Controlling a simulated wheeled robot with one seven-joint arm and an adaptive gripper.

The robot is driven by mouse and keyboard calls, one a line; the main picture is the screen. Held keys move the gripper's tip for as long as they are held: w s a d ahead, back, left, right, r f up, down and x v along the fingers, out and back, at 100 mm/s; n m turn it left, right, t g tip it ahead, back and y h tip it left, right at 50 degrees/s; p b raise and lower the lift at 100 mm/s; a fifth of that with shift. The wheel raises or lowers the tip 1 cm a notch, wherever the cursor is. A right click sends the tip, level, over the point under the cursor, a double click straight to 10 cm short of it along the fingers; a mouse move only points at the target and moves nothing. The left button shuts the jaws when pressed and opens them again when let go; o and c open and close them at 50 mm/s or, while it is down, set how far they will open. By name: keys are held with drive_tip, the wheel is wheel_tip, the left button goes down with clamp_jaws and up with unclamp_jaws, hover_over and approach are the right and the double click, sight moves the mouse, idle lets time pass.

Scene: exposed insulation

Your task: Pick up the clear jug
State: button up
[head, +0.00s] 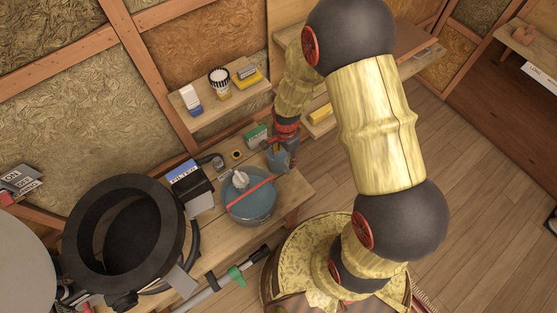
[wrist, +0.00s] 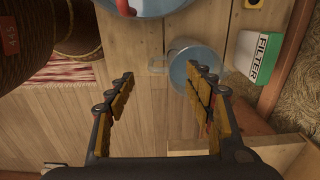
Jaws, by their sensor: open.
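The clear jug (wrist: 186,50) stands on the wooden bench, bluish and see-through, with its handle on the left in the wrist view. In the head view the jug (head: 278,158) is at the bench's right part, partly covered by my gripper (head: 286,140). In the wrist view my gripper (wrist: 160,75) is open with nothing between its fingers. The right finger overlaps the jug's lower part in the picture, and the left finger is left of the handle. I cannot tell whether either finger touches the jug.
A blue round pot (head: 250,203) with a red bar sits left of the jug. A green-and-white filter box (wrist: 262,56) stands close right of the jug in the wrist view. A black round vessel (head: 128,240) is further left. A shelf (head: 225,112) holds small containers above.

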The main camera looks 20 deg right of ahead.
sight(287, 165)
drive_tip(key=f+b, duration=0.1)
drive_tip(key=f, duration=0.1)
drive_tip(key=f+b, duration=0.1)
drive_tip(key=f, duration=0.2)
drive_tip(key=d+f+b, duration=0.1)
drive_tip(key=f, duration=0.2)
drive_tip(key=shift+r, duration=0.15)
drive_tip(key=c, duration=0.3)
clamp_jaws()
idle(0.7)
